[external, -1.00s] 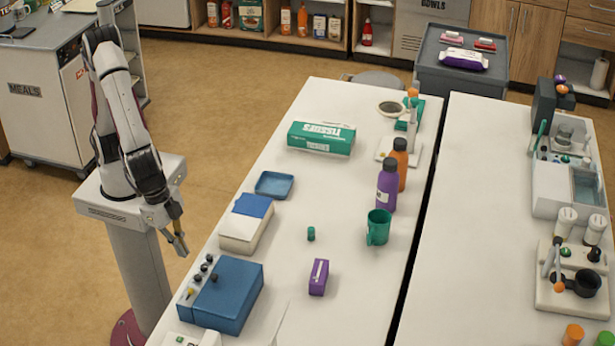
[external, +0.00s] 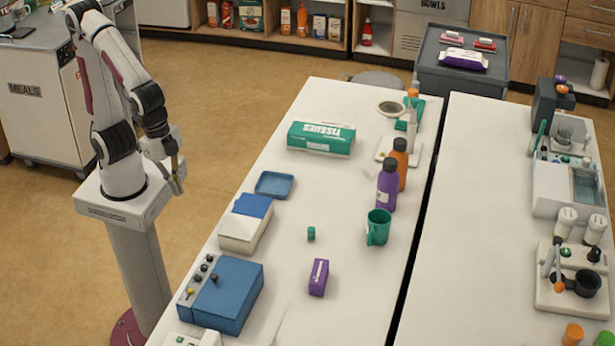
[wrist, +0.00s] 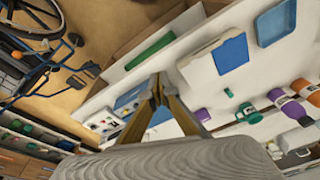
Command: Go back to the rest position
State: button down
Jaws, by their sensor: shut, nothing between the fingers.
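My gripper (external: 177,188) is shut and empty. In the external view it hangs over the floor gap left of the long white table (external: 345,215), beside my own pedestal, pointing down. It touches nothing. In the wrist view my gripper (wrist: 157,82) shows its two fingers meeting at the tips, with table items beyond and below them.
Nearest on the table are a blue box with knobs (external: 227,295), a white box with a blue top (external: 246,224) and a blue tray (external: 274,185). A tissue box (external: 321,138), bottles (external: 387,186) and a green mug (external: 378,228) stand farther off. Open floor lies behind my arm.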

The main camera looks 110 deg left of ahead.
jog(key=s+a+r+n+t, duration=0.1)
jog(key=s+a+r+n, duration=0.1)
jog(key=a, duration=0.4)
jog(key=s+a+r+n+t, duration=0.2)
jog(key=s+a+r, duration=0.2)
jog(key=a, duration=0.2)
jog(key=shift+a+r+t, duration=0.3)
jog(key=shift+r, duration=0.1)
grip_release()
jog(key=w+d+r+m+h, duration=0.1)
jog(key=w+d+m, duration=0.3)
jog(key=d+m, duration=0.5)
jog(key=w+d+r+m+g+h, duration=0.1)
jog(key=w+d+r+m, duration=0.1)
jog(key=w+d+m, duration=0.3)
jog(key=d+m, duration=0.4)
jog(key=d, duration=0.2)
jog(key=shift+w+d+g, duration=0.2)
jog(key=shift+w+g, duration=0.1)
